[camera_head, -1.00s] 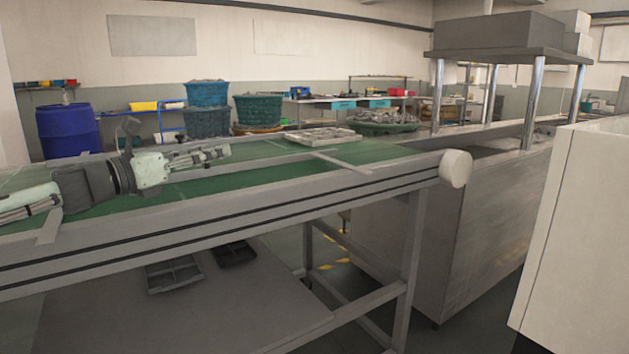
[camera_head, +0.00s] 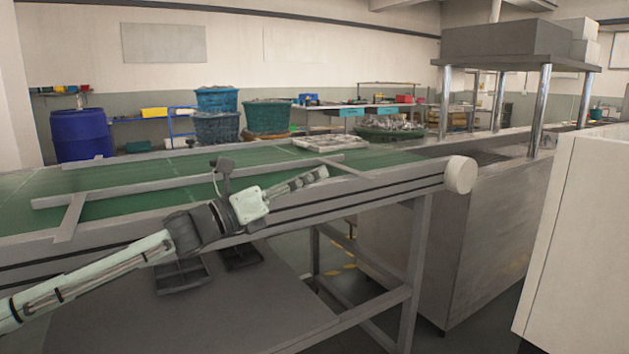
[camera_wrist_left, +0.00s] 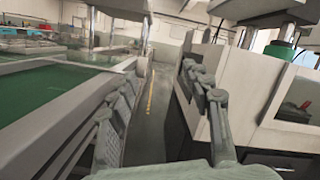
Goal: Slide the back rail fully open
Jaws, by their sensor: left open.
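A long grey rail (camera_head: 140,188) lies lengthwise over the green conveyor belt, with a short crossbar near each end. I cannot tell whether it is the back rail or how far open it is. My left gripper (camera_head: 312,180) shows in front of the conveyor's near side and points right. In the left wrist view its two fingers (camera_wrist_left: 160,72) are spread, with nothing between them. It appears apart from the rail. My right gripper is in neither view.
The conveyor's front frame (camera_head: 400,188) ends at a pale roller cap (camera_head: 460,175). A metal tank (camera_head: 480,235) and a white cabinet (camera_head: 585,240) stand to the right. A grey tray (camera_head: 330,143) sits on the belt. The left wrist view shows an aisle floor (camera_wrist_left: 150,110) between machines.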

